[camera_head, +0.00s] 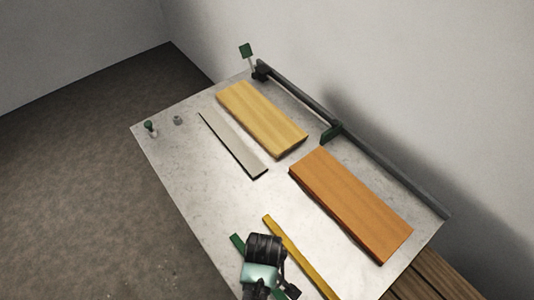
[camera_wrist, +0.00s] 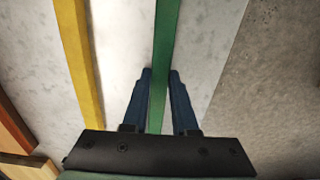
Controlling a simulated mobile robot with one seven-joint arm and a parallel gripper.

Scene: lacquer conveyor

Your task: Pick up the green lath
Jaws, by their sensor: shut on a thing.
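The green lath (camera_wrist: 167,25) is a long, thin strip that runs between the two blue fingers of my gripper (camera_wrist: 160,76) in the wrist view. The fingers are shut on it from both sides near their tips. In the head view one end of the green lath (camera_head: 237,242) shows at the left of my gripper, near the table's lower left edge. My gripper hides its middle part there. I cannot tell whether the lath is lifted off the table.
A yellow lath (camera_head: 283,244) lies beside the green one; it also shows in the wrist view (camera_wrist: 80,60). An orange board (camera_head: 352,205), a yellow board (camera_head: 262,117) and a grey strip (camera_head: 232,144) lie farther up the pale table (camera_head: 185,160). A dark rail (camera_head: 370,165) lines the wall side.

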